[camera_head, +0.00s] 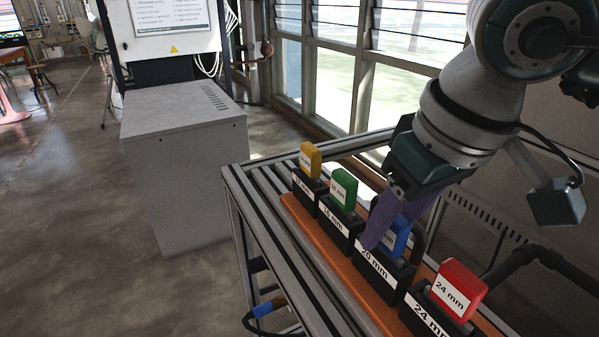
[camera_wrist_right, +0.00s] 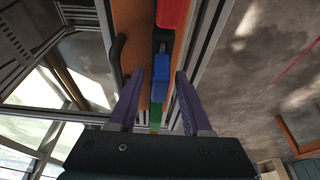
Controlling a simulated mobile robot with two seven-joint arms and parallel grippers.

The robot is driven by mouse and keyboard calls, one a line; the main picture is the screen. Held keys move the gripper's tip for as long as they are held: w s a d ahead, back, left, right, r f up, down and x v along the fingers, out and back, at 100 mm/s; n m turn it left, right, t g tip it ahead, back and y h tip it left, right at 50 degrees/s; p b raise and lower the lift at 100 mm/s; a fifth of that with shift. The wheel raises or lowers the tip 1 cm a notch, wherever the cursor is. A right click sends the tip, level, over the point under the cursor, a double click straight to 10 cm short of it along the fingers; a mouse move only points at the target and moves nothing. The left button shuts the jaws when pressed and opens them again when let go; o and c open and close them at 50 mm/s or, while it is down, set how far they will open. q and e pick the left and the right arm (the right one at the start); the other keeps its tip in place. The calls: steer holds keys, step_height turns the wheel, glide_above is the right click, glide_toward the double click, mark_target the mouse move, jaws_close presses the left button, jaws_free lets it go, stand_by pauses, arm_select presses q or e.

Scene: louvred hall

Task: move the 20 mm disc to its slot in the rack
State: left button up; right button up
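The blue 20 mm disc (camera_head: 398,240) stands in the black holder labelled 20 mm (camera_head: 381,273) on the orange rack (camera_head: 337,254). The purple fingers partly hide it in the head view, so I cannot tell how deep it sits. My right gripper (camera_head: 378,238) is down over this holder. In the right wrist view, its fingers (camera_wrist_right: 159,76) stand apart on both sides of the blue disc (camera_wrist_right: 160,68), with a gap on each side. My left gripper is not in view.
The yellow disc (camera_head: 310,158), green disc (camera_head: 344,187) and red 24 mm disc (camera_head: 459,287) stand in neighbouring labelled holders, close in line. A dark handle (camera_wrist_right: 117,58) stands beside the rack. A grey cabinet (camera_head: 187,165) stands left of the slatted table (camera_head: 264,190).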

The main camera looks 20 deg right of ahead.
steer(key=shift+o, duration=0.4)
steer(key=shift+r, duration=0.2)
steer(key=p+v, duration=0.2)
steer(key=v, duration=0.1)
steer(key=p+v, duration=0.2)
steer(key=shift+w+r, duration=0.35)
steer(key=shift+s+r, duration=0.1)
steer(key=shift+r, duration=0.45)
